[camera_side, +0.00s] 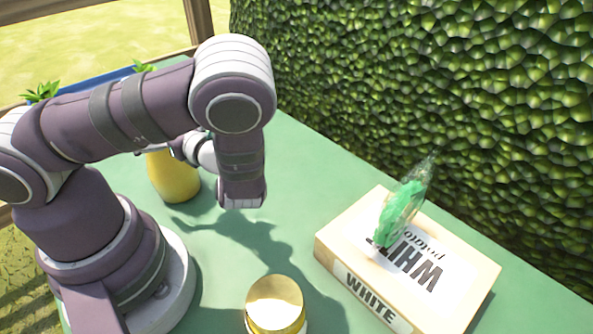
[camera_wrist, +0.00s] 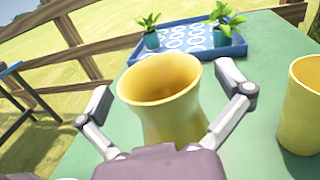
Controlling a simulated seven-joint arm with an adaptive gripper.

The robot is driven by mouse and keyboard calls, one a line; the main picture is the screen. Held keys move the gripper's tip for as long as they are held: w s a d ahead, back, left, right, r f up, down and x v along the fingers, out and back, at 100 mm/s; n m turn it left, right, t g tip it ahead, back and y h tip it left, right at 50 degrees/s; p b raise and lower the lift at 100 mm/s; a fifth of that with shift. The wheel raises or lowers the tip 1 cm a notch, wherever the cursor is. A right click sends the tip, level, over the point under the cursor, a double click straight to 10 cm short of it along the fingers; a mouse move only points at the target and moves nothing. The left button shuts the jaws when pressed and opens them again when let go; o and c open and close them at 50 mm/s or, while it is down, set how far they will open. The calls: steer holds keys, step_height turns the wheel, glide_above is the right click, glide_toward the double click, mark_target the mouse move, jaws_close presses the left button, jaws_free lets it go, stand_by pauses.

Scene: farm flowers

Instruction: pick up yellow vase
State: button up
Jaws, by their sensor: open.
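A yellow vase (camera_wrist: 160,85) with a wide open rim stands upright on the green table, in the middle of the wrist view. My gripper (camera_wrist: 170,90) is open, with one finger on each side of this vase. The wrist view does not show clearly whether the fingers touch it. In the side view a yellow vase (camera_side: 173,180) stands behind my arm, its top partly hidden by my gripper. A second yellow vessel (camera_wrist: 301,105) stands at the right edge of the wrist view, apart from my right finger.
A blue tray (camera_wrist: 136,53) with small potted plants (camera_wrist: 151,40) lies beyond the vase. A gold-topped round container (camera_side: 275,303) stands at the front. A box marked WHITE (camera_side: 455,270) bears a wrapped green item (camera_side: 400,210). A hedge (camera_side: 430,90) borders the table.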

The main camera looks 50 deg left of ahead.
steer(key=c, duration=1.2)
